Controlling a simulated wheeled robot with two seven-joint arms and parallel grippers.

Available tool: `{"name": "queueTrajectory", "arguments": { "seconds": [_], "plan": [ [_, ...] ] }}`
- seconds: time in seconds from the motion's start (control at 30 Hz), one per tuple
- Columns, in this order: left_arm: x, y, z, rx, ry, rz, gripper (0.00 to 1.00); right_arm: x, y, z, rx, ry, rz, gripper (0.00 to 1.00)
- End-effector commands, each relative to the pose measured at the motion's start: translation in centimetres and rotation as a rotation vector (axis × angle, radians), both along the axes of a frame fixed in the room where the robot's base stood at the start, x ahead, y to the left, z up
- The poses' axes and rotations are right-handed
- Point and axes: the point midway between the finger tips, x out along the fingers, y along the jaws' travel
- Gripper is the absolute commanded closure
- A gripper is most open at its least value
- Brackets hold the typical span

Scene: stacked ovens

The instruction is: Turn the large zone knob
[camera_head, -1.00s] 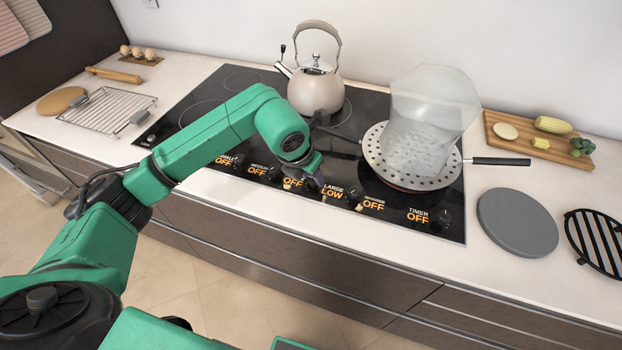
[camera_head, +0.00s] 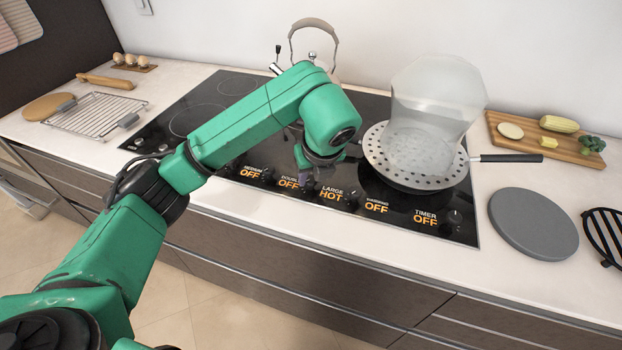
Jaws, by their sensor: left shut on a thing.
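My left gripper (camera_head: 306,180) is at the front control strip of the black cooktop (camera_head: 205,97), between the DOUBLE and LARGE readouts. It is shut on the large zone knob, which is mostly hidden behind the fingers and wrist. The LARGE readout (camera_head: 331,193) shows HOT in orange. The MEDIUM, DOUBLE, WARMING and TIMER readouts show OFF. Another black knob (camera_head: 352,200) stands uncovered to the right of the LARGE readout. My right gripper is not in view.
A pan with a perforated cover (camera_head: 380,160) sits on the right burner, with a translucent pale shape above it. A kettle (camera_head: 318,45) stands behind my arm, partly hidden. A rack (camera_head: 95,116), a grey disc (camera_head: 533,223) and a vegetable board (camera_head: 508,141) lie on the counter.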

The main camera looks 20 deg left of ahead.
Motion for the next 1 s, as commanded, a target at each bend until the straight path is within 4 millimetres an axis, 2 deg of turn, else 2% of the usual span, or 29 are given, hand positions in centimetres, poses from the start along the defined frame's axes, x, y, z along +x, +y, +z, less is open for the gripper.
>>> {"name": "queueTrajectory", "arguments": {
  "seconds": [0.3, 0.83, 0.87, 0.9, 1.0],
  "plan": [
    [0.15, -0.1, 0.12, -0.002, -0.004, 0.126, 1.0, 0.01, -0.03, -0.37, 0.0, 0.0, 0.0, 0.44],
    [0.14, -0.1, 0.13, -0.002, -0.003, 0.151, 1.0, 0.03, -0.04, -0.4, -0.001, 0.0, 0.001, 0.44],
    [0.14, -0.1, 0.13, -0.002, -0.003, 0.151, 0.53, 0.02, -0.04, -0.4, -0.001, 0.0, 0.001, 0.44],
    [0.15, -0.09, 0.12, -0.002, -0.002, 0.15, 0.38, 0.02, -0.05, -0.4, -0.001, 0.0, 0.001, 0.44],
    [0.12, -0.09, 0.09, -0.001, -0.002, 0.15, 0.35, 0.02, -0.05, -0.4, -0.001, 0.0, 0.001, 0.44]
  ]
}}
